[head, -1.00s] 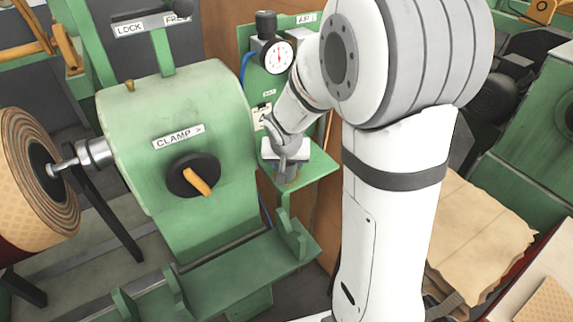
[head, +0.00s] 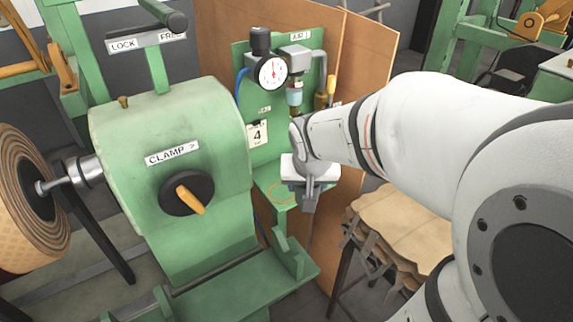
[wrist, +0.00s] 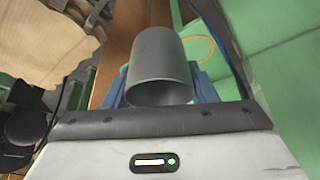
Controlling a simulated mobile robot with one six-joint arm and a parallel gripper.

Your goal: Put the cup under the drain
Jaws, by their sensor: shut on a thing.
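My gripper (head: 307,195) is shut on a grey metal cup (wrist: 160,60), seen between its blue fingers in the wrist view. In the head view the gripper hangs beside the right edge of the small green shelf (head: 268,180), and I cannot make the cup out clearly there. An orange ring (head: 282,193) is marked on the shelf, left of the gripper; the ring also shows in the wrist view (wrist: 213,48), right of the cup, and looks empty. The air unit's clear bowl (head: 295,97) is on the green panel above; its drain outlet is too small to tell.
A round gauge (head: 271,72) and a blue hose are on the panel. A brown board (head: 350,120) stands behind and right of the shelf. The green clamp machine (head: 170,140) stands close on the left. Brown sheets (head: 400,225) lie on a stand at right.

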